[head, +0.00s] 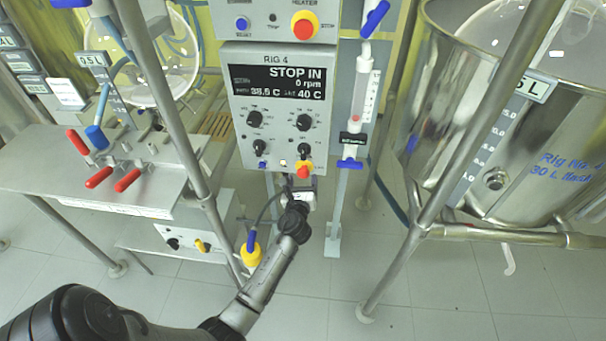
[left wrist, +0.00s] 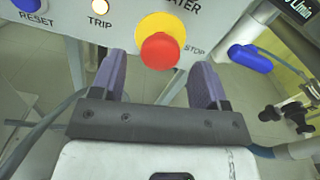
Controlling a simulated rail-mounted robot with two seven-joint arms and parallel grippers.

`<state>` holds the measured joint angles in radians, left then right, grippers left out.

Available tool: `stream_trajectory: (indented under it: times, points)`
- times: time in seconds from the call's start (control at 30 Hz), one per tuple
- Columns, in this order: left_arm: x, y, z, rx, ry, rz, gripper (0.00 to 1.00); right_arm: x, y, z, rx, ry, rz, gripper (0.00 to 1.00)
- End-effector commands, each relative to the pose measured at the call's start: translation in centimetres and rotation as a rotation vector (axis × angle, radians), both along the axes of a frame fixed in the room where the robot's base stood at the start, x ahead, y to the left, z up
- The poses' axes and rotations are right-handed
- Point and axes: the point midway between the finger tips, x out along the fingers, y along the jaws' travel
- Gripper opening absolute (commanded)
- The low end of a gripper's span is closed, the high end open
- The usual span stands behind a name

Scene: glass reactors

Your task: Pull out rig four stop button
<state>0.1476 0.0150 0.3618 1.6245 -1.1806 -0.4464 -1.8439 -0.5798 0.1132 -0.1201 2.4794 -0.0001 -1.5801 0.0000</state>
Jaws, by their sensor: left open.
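The rig four panel (head: 278,85) stands at the middle of the head view, its display reading STOP IN. Its stop button (head: 303,171) is a red knob on a yellow collar at the panel's lower right. In the left wrist view the red stop button (left wrist: 160,51) shows beside the word STOP. My left gripper (head: 302,183) is just below the button in the head view. Its two dark fingers (left wrist: 160,78) are open, one to each side of the button in the picture, with no contact visible. The gripper partly hides the panel's lower edge. My right gripper is not in view.
A blue reset button (left wrist: 28,5) and a lit trip lamp (left wrist: 99,7) sit left of the stop button. A blue-handled valve (head: 350,163) hangs just right of the panel. A steel vessel (head: 490,120) stands at right, a bench with red-handled clamps (head: 100,178) at left.

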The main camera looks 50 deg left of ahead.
Motion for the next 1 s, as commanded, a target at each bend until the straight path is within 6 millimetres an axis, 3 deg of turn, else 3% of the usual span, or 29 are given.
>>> stream_trajectory:
  times: [0.13,0.5,1.0]
  points:
    - [-2.3,-2.2,0.3,-0.001,0.003,-0.001,0.68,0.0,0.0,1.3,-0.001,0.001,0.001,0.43]
    - [-6.7,-6.5,0.0,-0.001,0.001,0.0,0.68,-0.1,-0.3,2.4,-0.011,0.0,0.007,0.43]
    - [-7.9,-7.7,0.0,0.001,-0.001,0.0,0.68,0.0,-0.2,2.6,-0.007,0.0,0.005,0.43]
